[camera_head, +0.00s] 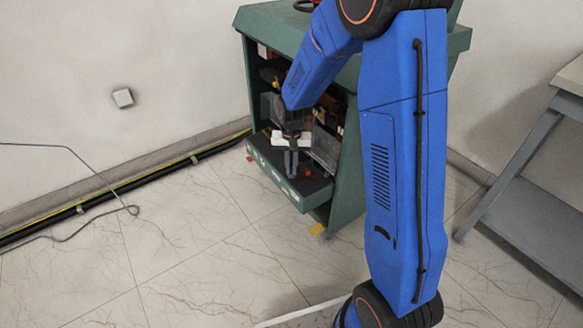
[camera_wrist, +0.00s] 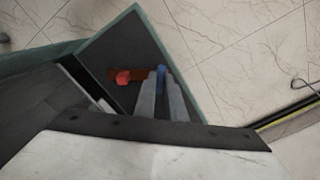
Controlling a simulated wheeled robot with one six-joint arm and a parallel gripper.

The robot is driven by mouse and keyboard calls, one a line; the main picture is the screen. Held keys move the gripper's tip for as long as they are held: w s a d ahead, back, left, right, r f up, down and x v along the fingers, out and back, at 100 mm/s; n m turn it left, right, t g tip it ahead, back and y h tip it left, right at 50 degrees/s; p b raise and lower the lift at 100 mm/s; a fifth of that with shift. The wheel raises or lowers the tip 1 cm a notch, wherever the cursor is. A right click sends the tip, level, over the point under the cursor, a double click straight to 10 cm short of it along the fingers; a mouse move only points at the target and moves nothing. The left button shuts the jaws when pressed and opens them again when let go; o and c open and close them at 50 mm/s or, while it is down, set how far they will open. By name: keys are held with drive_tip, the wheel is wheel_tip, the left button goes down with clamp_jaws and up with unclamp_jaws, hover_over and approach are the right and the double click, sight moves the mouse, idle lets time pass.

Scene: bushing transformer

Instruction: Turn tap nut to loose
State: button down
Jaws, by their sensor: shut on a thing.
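A black pipe (camera_head: 150,177) runs along the wall at left. A grey table (camera_head: 530,215) stands at right. The tiled floor in front is mostly clear.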

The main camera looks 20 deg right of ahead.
sight(292, 170)
drive_tip(key=shift+n, duration=0.3)
idle(0.4)
drive_tip(key=c, duration=1.8)
unclamp_jaws()
drive_tip(key=shift+r, duration=0.1)
wheel_tip(292, 170, up, 17)
drive_tip(key=shift+r, duration=0.1)
